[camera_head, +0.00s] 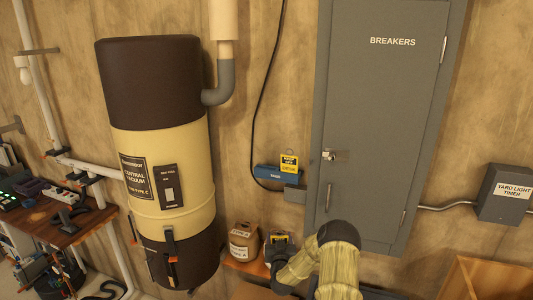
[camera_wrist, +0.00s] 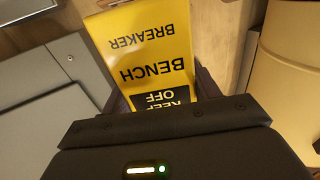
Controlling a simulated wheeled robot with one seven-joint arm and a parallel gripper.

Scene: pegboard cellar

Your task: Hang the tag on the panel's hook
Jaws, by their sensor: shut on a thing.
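My gripper (camera_wrist: 165,115) is shut on a yellow tag (camera_wrist: 145,45) with black lettering, reading KEEP OFF, BENCH, BREAKER, upside down in the wrist view. The KEEP OFF end is nearest the jaws; the fingertips are largely hidden. In the head view my dark gripper (camera_head: 279,246) is low, left of the grey breaker panel (camera_head: 385,120), and the held tag is not clear there. A small pale metal fitting (camera_head: 334,156), which looks like the hook, projects from the panel's left side, above and right of my gripper. Nothing visibly hangs on it.
A yellow-and-black card (camera_head: 289,163) shows at a blue box (camera_head: 277,178) on the wall, left of the panel. A large vacuum canister (camera_head: 165,165) stands further left. A brown jar (camera_head: 243,241) sits beside my gripper. A grey timer box (camera_head: 506,194) is at right.

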